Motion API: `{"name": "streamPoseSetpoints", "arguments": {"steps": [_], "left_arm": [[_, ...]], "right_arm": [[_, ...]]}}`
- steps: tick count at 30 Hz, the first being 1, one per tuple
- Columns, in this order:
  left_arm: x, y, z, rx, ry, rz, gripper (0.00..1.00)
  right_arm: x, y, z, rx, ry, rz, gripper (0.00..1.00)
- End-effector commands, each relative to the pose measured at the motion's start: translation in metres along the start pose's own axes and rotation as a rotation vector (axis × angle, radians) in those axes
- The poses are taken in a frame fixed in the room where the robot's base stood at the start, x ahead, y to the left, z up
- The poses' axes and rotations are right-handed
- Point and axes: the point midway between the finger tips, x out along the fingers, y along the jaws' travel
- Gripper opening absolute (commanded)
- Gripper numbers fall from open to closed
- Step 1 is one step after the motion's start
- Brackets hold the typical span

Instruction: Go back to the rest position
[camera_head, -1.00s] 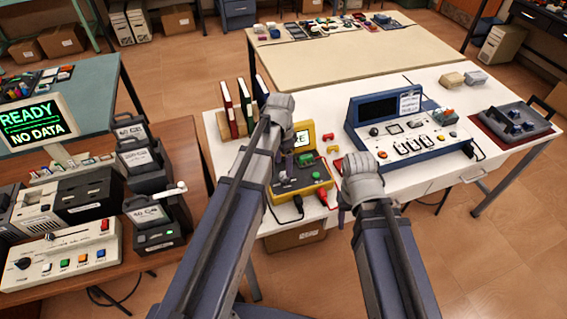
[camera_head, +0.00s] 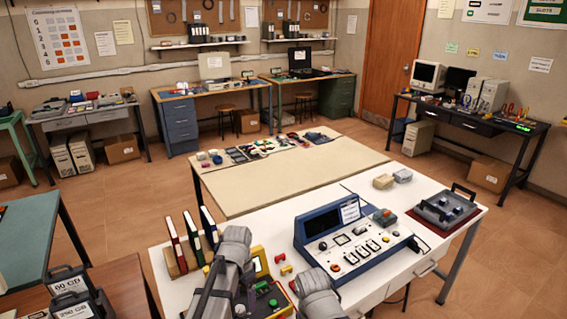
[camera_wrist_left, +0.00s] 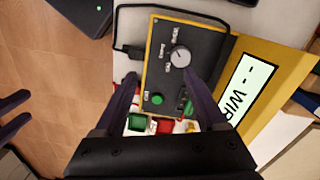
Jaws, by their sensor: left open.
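My left gripper (camera_wrist_left: 163,95) is open in the left wrist view. Its two dark fingers are apart above the yellow tester (camera_wrist_left: 238,95), with nothing gripped between them. In the head view my left arm comes in at the bottom middle, and its wrist hides most of the left gripper and much of the yellow tester (camera_head: 260,263). My right arm is beside it on the right, its gripper hidden there. Two dark prongs at the left edge of the left wrist view look like my right gripper (camera_wrist_left: 22,112); their state is unclear.
A blue console (camera_head: 330,232) stands right of my arms on the white table (camera_head: 180,290). Books in a wooden rack (camera_head: 178,262) stand to the left. A grey device (camera_head: 443,212) on a red mat is at the far right. A beige table (camera_head: 235,195) lies beyond.

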Motion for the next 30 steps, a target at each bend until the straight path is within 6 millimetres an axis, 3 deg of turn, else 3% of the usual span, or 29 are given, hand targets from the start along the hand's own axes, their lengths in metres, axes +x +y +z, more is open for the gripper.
{"name": "streamPoseSetpoints", "arguments": {"steps": [1,3,6,10,15,30], "left_arm": [[0.002,0.034,0.009,-0.039,-0.013,-0.014,0.73],[0.003,0.066,0.017,-0.118,-0.027,-0.036,0.73],[0.004,0.103,0.028,-0.222,-0.038,-0.069,0.73],[0.005,0.134,0.040,-0.321,-0.042,-0.101,0.73],[0.006,0.145,0.043,-0.376,-0.041,-0.118,0.73],[0.006,0.144,0.042,-0.377,-0.041,-0.117,0.73]], "right_arm": [[0.000,0.000,0.000,0.000,0.000,0.000,0.50],[0.000,0.000,0.000,0.000,0.000,0.000,0.50],[0.000,0.000,0.000,0.000,0.000,0.000,0.50],[0.000,0.000,0.000,0.000,0.000,0.000,0.50],[0.000,0.000,0.000,0.000,0.000,0.000,0.50],[0.000,0.000,0.000,0.000,0.000,0.000,0.50]]}}
